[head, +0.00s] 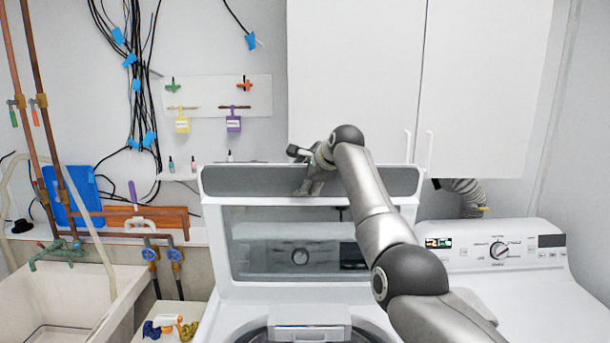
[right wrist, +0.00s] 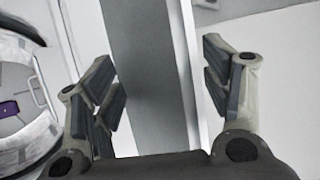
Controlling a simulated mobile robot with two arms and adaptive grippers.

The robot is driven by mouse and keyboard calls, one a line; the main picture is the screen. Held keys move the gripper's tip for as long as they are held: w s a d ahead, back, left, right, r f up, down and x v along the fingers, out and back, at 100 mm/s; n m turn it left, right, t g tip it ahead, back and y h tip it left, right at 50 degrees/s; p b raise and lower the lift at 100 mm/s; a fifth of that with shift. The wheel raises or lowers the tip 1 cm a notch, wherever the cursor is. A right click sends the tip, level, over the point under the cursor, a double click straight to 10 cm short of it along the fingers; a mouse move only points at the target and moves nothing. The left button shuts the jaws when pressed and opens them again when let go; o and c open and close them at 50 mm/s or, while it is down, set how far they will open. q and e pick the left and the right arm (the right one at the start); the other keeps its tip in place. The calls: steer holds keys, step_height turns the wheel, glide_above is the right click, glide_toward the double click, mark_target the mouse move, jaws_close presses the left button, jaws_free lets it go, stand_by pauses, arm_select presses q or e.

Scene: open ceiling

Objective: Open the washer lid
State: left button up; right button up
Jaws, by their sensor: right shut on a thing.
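The washer (head: 240,312) stands in the lower middle of the head view. Its lid (head: 245,184) is raised and stands nearly upright, with a grey strip along its top and a window below. The tub opening shows partly at the bottom edge. My right gripper (head: 308,184) is at the lid's top edge, shut on it. In the right wrist view, the lid (right wrist: 150,65) passes between the two fingers of my right gripper (right wrist: 165,95). My left gripper is not in view.
A white cabinet (head: 355,80) hangs above and behind the lid. A dryer (head: 540,290) with a knob panel stands to the right. A utility sink (head: 75,290) is at left, beside pipes and a small shelf (head: 210,172) with bottles.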

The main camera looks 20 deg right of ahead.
steer(key=shift+d+r, duration=0.35)
steer(key=shift+s+d+r, duration=0.1)
steer(key=shift+s+r, duration=0.25)
steer(key=shift+s, duration=0.05)
steer(key=shift+c, duration=0.6)
steer(key=v, duration=0.9)
steer(key=shift+s+f, duration=0.2)
steer(key=shift+s, duration=0.05)
steer(key=shift+c, duration=1.1)
steer(key=shift+s+r, duration=0.35)
steer(key=shift+s, duration=0.2)
